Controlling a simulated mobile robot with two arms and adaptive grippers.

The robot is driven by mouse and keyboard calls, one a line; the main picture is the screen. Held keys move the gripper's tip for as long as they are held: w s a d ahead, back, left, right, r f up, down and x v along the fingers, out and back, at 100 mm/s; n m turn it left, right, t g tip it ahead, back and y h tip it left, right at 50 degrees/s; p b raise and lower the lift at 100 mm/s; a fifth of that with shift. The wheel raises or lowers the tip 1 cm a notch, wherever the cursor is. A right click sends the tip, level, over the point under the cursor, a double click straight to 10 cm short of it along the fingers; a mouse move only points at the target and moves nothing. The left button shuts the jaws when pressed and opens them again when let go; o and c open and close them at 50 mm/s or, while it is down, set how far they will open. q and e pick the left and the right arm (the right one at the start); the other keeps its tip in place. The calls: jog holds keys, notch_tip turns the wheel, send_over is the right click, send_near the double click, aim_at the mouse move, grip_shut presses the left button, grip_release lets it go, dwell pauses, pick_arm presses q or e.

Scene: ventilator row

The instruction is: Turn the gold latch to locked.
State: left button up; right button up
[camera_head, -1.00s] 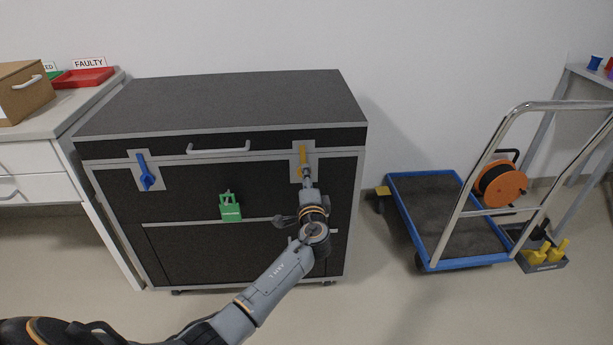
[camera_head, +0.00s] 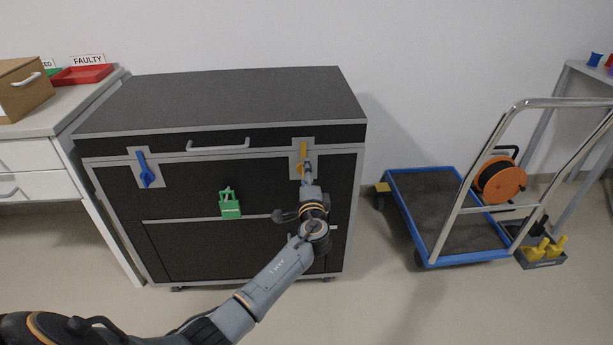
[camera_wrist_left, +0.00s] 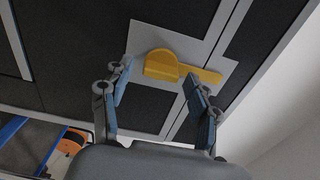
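The gold latch (camera_head: 303,153) is on a grey plate (camera_head: 313,147) at the upper right of the black case's front (camera_head: 190,200). In the head view its handle stands upright, and its lower part is hidden by my left gripper (camera_head: 307,168). In the left wrist view the gold latch (camera_wrist_left: 175,66) lies just beyond the fingertips. My left gripper (camera_wrist_left: 157,80) is open there, with its blue-padded fingers apart and nothing between them. I cannot tell whether a finger touches the latch. My right gripper is not in view.
A blue latch (camera_head: 146,170) and a green padlock (camera_head: 230,204) are on the case's front. A handle (camera_head: 218,146) is on its lid edge. A blue trolley (camera_head: 440,262) with an orange cable reel (camera_head: 499,181) stands at the right. A counter (camera_head: 55,118) stands at the left.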

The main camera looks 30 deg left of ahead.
pick_arm(q)
jog(key=shift+s, duration=0.1)
jog(key=v, duration=1.2)
